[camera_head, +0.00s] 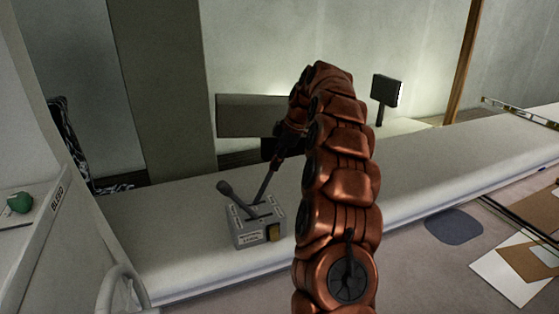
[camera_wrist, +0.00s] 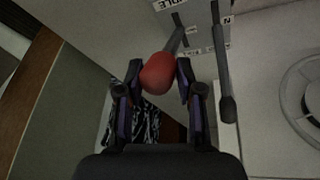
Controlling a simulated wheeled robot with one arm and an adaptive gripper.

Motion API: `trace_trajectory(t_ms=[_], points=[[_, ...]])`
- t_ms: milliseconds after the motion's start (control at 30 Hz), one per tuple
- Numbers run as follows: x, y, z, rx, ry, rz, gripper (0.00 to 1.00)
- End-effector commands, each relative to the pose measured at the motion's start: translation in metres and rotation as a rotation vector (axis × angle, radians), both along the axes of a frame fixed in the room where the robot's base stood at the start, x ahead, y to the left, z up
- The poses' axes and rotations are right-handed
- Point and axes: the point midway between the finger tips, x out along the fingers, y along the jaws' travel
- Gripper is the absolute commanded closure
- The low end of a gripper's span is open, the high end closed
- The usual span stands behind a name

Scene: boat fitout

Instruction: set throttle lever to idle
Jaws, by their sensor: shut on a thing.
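A grey control box (camera_head: 258,232) with two levers stands on the white ledge. One lever, with a red knob (camera_wrist: 158,73), leans up to my gripper (camera_head: 277,148); its dark shaft (camera_head: 267,180) shows in the head view. In the wrist view my gripper (camera_wrist: 157,78) is shut on the red knob, one finger on each side. In the head view the knob is hidden at the gripper. The other lever (camera_head: 236,198) has a dark knob, leans left and stands free; it also shows in the wrist view (camera_wrist: 224,75), right of the fingers. Which lever is the throttle is not readable.
The white ledge (camera_head: 420,170) is mostly clear to the right of the box. A dark panel on a post (camera_head: 386,92) stands behind it. A curved white rail (camera_head: 120,280) is near the front.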

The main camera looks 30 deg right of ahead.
Motion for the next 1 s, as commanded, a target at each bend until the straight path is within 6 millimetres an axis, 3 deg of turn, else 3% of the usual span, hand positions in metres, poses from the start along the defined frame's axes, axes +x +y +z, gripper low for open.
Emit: trace_trajectory(t_ms=[33, 167, 200, 367, 767, 1000], points=[[0.001, -0.009, 0.001, -0.012, -0.010, -0.014, 1.00], [0.000, -0.010, 0.001, -0.012, -0.011, -0.015, 1.00], [0.000, -0.010, 0.001, -0.013, -0.011, -0.017, 0.63], [0.000, -0.008, 0.000, -0.010, -0.009, -0.014, 0.46], [0.000, -0.005, 0.003, -0.005, -0.003, -0.007, 0.44], [-0.007, -0.013, 0.025, -0.007, -0.007, -0.009, 0.44]])
